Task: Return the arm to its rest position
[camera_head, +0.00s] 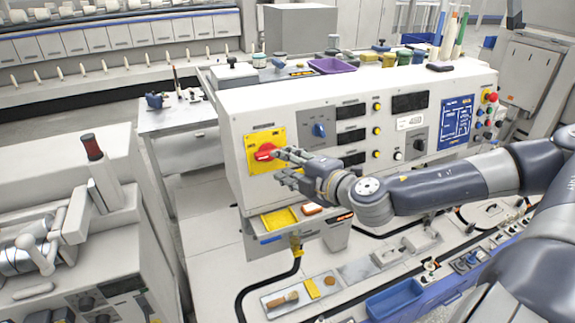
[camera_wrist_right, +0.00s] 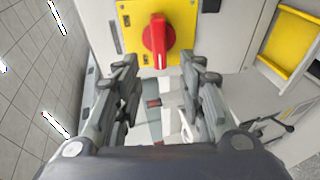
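My right arm comes in from the right in the head view. Its gripper (camera_head: 283,166) is at the front of the control cabinet, close to the red rotary switch (camera_head: 265,152) on its yellow plate (camera_head: 279,136). In the right wrist view the gripper (camera_wrist_right: 160,75) has its two fingers spread apart with nothing between them. The red switch handle (camera_wrist_right: 157,40) is just beyond the fingertips, and I see no contact with it. My left gripper is not in view.
The white control cabinet (camera_head: 235,130) carries knobs, displays and a purple tray (camera_head: 332,65) on top. Below my gripper is a yellow bin (camera_head: 279,219). A blue tray (camera_head: 394,299) and a metal tray with a brush (camera_head: 282,299) are lower down.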

